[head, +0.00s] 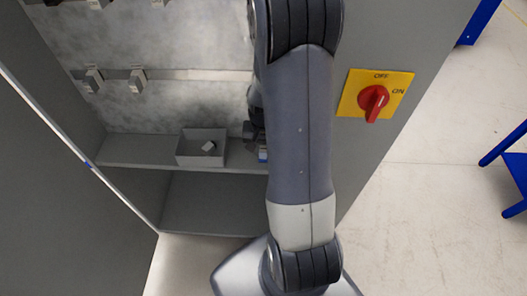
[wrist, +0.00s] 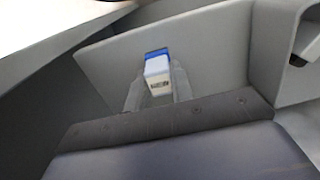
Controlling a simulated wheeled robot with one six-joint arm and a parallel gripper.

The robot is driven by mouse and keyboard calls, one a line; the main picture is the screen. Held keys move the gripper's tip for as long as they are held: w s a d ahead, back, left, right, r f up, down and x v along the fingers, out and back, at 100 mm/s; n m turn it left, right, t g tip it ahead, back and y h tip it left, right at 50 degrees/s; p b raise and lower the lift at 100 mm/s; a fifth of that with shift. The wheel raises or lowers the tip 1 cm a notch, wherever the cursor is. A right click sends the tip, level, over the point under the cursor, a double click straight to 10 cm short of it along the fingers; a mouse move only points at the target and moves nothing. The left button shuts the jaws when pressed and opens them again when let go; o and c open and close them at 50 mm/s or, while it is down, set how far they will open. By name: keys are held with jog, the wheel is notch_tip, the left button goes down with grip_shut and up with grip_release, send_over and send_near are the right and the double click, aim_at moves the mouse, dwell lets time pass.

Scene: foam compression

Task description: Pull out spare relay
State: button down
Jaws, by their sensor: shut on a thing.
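In the head view my arm hides most of the gripper, and a small white and blue piece (head: 263,155) shows at the arm's left edge, above the shelf (head: 140,150).
An open grey box (head: 186,160) with a small white piece inside stands on the shelf, left of my arm. Relays (head: 138,80) sit on a rail (head: 190,75) on the cabinet's back panel. A red rotary switch (head: 373,100) on a yellow plate is on the right.

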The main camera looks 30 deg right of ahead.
aim_at(263, 149)
jog(key=shift+r+p, duration=0.7)
jog(key=shift+r, duration=0.25)
dwell(0.8)
jog(key=shift+r+p, duration=1.8)
jog(key=shift+r, duration=0.65)
